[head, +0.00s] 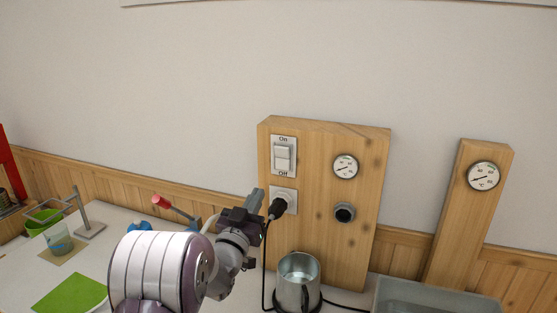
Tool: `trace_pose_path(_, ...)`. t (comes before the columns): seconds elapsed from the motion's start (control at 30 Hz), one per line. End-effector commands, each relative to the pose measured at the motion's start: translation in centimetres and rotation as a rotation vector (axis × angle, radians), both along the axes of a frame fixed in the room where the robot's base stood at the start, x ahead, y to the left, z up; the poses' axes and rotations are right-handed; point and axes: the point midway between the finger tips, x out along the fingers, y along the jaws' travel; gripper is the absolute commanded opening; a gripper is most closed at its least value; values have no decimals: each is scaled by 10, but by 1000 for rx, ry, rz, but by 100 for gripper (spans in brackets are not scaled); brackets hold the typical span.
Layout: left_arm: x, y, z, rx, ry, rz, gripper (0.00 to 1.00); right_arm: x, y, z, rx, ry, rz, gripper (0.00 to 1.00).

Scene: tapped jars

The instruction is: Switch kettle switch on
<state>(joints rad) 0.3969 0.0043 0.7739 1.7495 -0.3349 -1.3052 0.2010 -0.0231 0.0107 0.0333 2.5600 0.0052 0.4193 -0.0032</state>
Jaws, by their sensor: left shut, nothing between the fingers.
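The switch (283,157) is a white rocker in a plate marked On at the top and Off at the bottom. It is mounted at the upper left of a wooden board (318,220) against the wall. I cannot tell which way the rocker is set. The metal kettle (299,282) stands below the board, with a black cable beside it. A black plug (278,208) sits in a white socket under the switch. My left gripper (257,195) is shut and empty, below and left of the switch, apart from it in the picture. My right gripper is not in view.
A round gauge (345,166) and a dark round fitting (344,212) are on the board. A second gauge (483,176) is on a wooden post at right, above a grey basin (430,300). A red-handled lever (170,204), green mat (70,294) and glass beaker (58,240) are at left.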

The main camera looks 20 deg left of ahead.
Motion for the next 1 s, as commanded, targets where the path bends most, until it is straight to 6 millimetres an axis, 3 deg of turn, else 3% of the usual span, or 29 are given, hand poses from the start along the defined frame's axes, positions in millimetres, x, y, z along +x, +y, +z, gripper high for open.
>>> trace_pose_path(0.17,13,1,6,0,0,0,0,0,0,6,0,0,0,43)
trace_pose_path(0.7,116,6,40,0,1,0,0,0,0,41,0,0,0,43)
trace_pose_path(1.0,133,8,43,0,2,1,0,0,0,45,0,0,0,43)
